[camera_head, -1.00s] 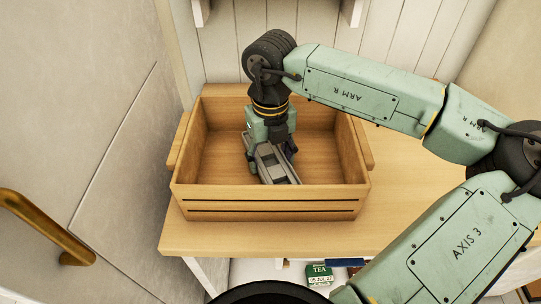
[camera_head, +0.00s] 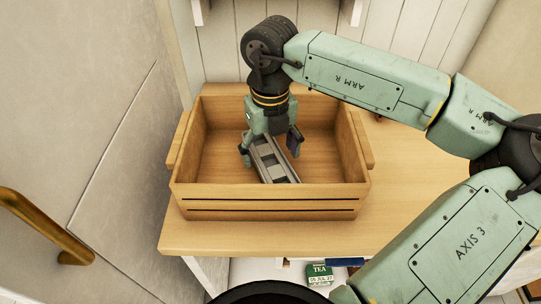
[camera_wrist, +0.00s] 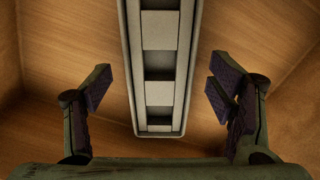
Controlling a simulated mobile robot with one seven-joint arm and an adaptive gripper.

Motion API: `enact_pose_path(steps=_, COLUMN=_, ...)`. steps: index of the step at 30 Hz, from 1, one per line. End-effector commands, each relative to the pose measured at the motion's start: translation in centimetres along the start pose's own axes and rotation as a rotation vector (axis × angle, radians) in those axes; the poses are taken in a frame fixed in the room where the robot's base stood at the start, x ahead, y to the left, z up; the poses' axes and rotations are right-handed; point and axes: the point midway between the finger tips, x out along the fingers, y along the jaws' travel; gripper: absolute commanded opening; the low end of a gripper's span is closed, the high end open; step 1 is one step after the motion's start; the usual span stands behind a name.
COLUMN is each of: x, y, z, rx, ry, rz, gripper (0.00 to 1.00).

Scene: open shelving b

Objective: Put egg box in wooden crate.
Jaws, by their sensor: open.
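The grey egg box (camera_head: 275,162) is long and narrow and lies inside the wooden crate (camera_head: 270,203), on its floor. In the wrist view the egg box (camera_wrist: 159,65) runs from the top edge to just short of the gripper. My gripper (camera_head: 270,146) is inside the crate, above the egg box, with its fingers open. In the wrist view the dark finger pads of my gripper (camera_wrist: 160,95) stand clear on either side of the egg box, with gaps on both sides. The far end of the egg box is partly hidden by my gripper in the head view.
The crate stands on a wooden shelf top (camera_head: 420,180) against a white panelled wall (camera_head: 225,55). Free shelf room lies to its right. A green tea box (camera_head: 319,273) is on the level below. A brass handle (camera_head: 40,228) is at the left.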

Motion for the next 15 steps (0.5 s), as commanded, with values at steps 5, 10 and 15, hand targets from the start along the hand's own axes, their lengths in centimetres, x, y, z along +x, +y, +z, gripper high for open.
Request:
enact_pose_path(steps=5, x=-3.7, y=-0.1, z=0.1, rx=0.002, ry=-0.002, rz=-0.003, gripper=0.76)
enact_pose_path(steps=10, x=-7.2, y=0.0, z=0.0, rx=0.002, ry=-0.001, rz=-0.003, gripper=0.76)
enact_pose_path(steps=15, x=-9.5, y=0.0, z=0.0, rx=0.0, ry=0.0, rz=-0.001, gripper=0.76)
